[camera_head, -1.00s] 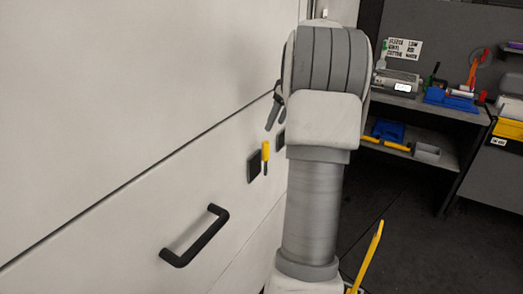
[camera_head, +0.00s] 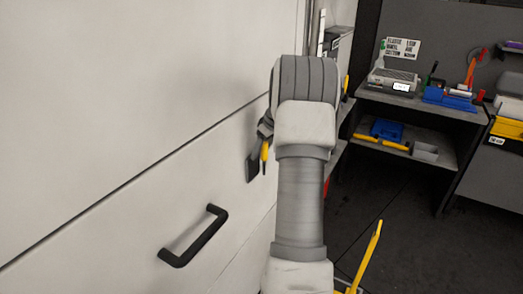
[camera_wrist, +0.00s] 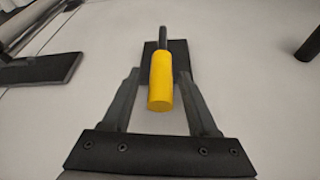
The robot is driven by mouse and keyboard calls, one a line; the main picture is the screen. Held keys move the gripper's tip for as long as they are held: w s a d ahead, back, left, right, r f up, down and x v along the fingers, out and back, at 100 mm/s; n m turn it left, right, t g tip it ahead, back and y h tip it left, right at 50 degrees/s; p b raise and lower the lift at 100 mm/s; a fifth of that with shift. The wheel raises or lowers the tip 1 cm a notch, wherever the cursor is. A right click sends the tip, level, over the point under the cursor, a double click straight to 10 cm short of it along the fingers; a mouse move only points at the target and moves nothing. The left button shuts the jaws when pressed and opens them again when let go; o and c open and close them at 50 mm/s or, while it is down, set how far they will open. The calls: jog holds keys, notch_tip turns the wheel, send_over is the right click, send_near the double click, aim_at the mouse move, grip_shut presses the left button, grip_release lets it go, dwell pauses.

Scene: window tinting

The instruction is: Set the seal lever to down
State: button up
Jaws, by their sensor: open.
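The seal lever has a yellow grip on a dark stem and a black backing plate (camera_wrist: 177,70), fixed to the pale panel. In the wrist view its yellow handle (camera_wrist: 160,83) points toward the camera, between the two fingers. In the head view the yellow handle (camera_head: 265,152) hangs downward at the panel, just below my gripper (camera_head: 264,130). In the wrist view my gripper (camera_wrist: 162,95) is open, with one finger on each side of the handle and visible gaps. My arm hides part of the lever's surroundings in the head view.
A black bar handle (camera_head: 195,236) sticks out of the panel at lower left. A dark flat piece (camera_wrist: 40,70) lies at left in the wrist view. A bench (camera_head: 420,103) with tools stands at right. Dark floor between is clear apart from a yellow bar (camera_head: 372,254).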

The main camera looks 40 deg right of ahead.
grip_shut()
dwell(1.4)
